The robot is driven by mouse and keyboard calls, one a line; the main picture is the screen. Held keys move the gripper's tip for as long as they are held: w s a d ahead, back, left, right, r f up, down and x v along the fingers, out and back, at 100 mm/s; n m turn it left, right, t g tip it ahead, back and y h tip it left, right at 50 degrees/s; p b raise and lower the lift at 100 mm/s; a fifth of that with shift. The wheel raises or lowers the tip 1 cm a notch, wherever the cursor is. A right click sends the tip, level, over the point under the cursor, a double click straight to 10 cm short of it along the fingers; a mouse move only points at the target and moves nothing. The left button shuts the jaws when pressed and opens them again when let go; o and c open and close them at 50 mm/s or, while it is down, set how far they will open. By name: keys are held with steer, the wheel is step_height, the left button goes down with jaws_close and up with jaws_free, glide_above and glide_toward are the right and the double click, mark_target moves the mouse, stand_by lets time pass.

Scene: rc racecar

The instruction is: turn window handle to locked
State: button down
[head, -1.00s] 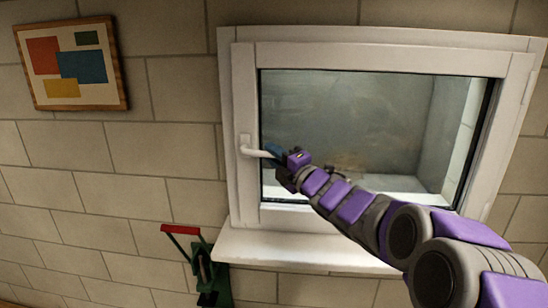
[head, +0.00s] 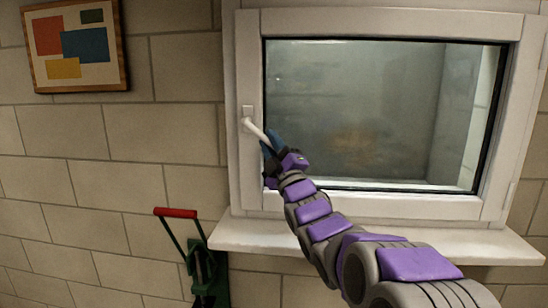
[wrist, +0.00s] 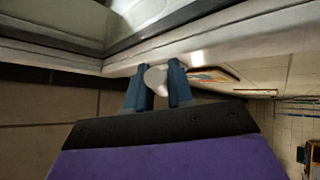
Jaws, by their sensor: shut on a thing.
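The white window handle (head: 257,131) is on the left side of the white window frame (head: 251,90). Its lever slants down and to the right from its base. My gripper (head: 270,146) is shut on the free end of the lever. In the wrist view the blue fingers of my gripper (wrist: 160,88) stand on both sides of the white handle end (wrist: 156,80). The window looks closed in its frame.
A white sill (head: 370,242) juts out below the window. A green device with a red-handled lever (head: 176,213) stands below left of the window. A framed picture (head: 75,45) hangs on the tiled wall at upper left.

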steer(key=shift+w+a+f+m+t+h+p, duration=0.2)
steer(key=shift+a+f+m+t+h, duration=0.65)
steer(key=shift+m+h, duration=2.65)
steer(key=shift+s+a+f+m+t+h+p, duration=0.1)
steer(key=shift+a+f+m+t+h+p, duration=0.2)
steer(key=shift+a+m+t+h, duration=2.05)
steer(key=shift+w+a+f+m+g+h+p, duration=0.1)
steer(key=shift+f+m+g+h+p, duration=0.35)
steer(key=shift+m+h, duration=4.2)
steer(key=shift+d+f+m+y, duration=0.15)
steer(key=shift+m+y, duration=0.35)
steer(key=shift+m, duration=0.5)
steer(key=c, duration=1.2)
jaws_free()
steer(key=shift+w+a, duration=0.1)
steer(key=shift+a, duration=0.1)
steer(key=shift+o, duration=0.5)
steer(key=shift+a, duration=0.15)
steer(key=shift+s, duration=0.2)
